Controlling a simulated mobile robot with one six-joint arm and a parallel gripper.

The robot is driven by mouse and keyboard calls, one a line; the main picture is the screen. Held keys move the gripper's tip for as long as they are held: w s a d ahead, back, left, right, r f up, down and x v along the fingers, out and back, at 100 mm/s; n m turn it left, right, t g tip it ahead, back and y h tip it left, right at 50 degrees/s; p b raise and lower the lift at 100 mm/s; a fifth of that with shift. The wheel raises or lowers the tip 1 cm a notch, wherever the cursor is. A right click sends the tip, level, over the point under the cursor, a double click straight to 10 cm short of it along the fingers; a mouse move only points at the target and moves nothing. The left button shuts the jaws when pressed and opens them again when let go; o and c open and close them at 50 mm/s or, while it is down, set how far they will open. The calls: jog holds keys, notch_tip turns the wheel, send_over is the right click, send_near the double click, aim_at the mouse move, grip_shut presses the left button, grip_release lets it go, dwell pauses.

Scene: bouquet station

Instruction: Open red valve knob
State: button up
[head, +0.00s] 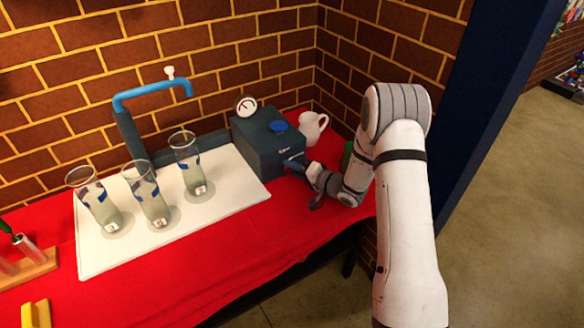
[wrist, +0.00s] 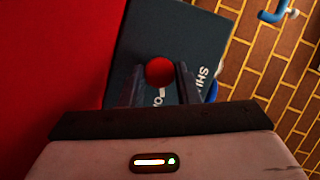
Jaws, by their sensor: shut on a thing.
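The red valve knob (wrist: 160,71) sits on the face of a dark grey box, between the two fingers of my gripper (wrist: 160,82). The fingers are shut on it from both sides. In the head view, my gripper (head: 297,167) is against the right side of the dark grey box (head: 262,150), which carries a blue cap and a round gauge (head: 246,106). The knob is hidden by my gripper in that view. The box face bears partly covered white lettering (wrist: 203,78).
Several clear glass vases (head: 150,197) stand on a white board (head: 110,256) left of the box, under a blue pipe spout (head: 150,88). A white pitcher (head: 312,127) stands behind the box, near the brick wall. The red tabletop (head: 245,248) is clear in front.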

jog(key=shift+f+m+y, duration=0.15)
jog(key=shift+m+y, duration=0.25)
jog(key=shift+m, duration=0.55)
jog(key=shift+f+m+y, duration=0.1)
jog(key=shift+m+y, duration=0.3)
jog(key=shift+m, duration=0.55)
jog(key=o, duration=0.9)
jog(key=shift+o, duration=0.2)
jog(key=shift+t, duration=0.3)
jog(key=b+v, duration=0.1)
jog(key=v, duration=0.7)
jog(key=shift+w, duration=0.1)
